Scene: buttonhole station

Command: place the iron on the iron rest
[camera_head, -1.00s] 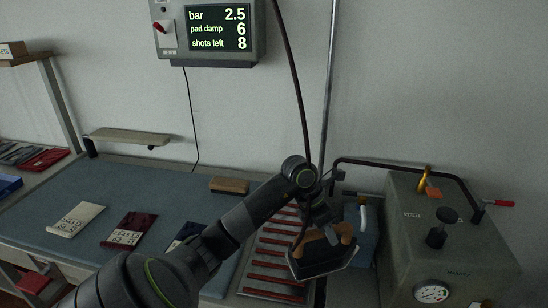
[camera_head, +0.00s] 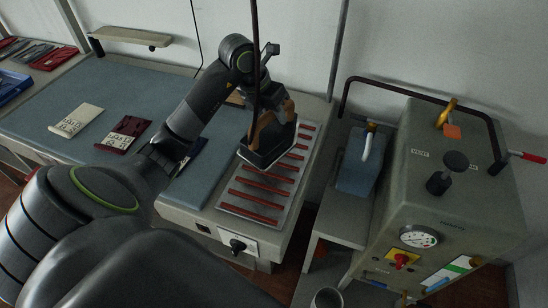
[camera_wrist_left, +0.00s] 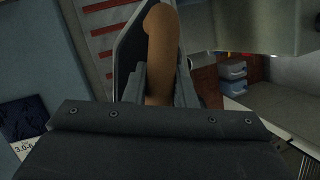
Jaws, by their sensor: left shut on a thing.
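The iron (camera_head: 262,154), dark with a brown handle, is over the far left part of the iron rest (camera_head: 232,206), a pale plate with red strips. It looks slightly tilted; I cannot tell whether its sole touches the strips. My left gripper (camera_head: 266,108) is shut on the iron's handle from above. In the left wrist view the brown handle (camera_wrist_left: 161,50) is between the fingers, and the rest's red strips (camera_wrist_left: 102,28) show beside the iron. My right gripper is not in view.
A blue-grey pressing board (camera_head: 75,92) with several small fabric pieces lies left of the rest. A grey boiler (camera_head: 440,205) with a gauge and black rail stands right. A dark hose (camera_head: 254,40) hangs down to the iron.

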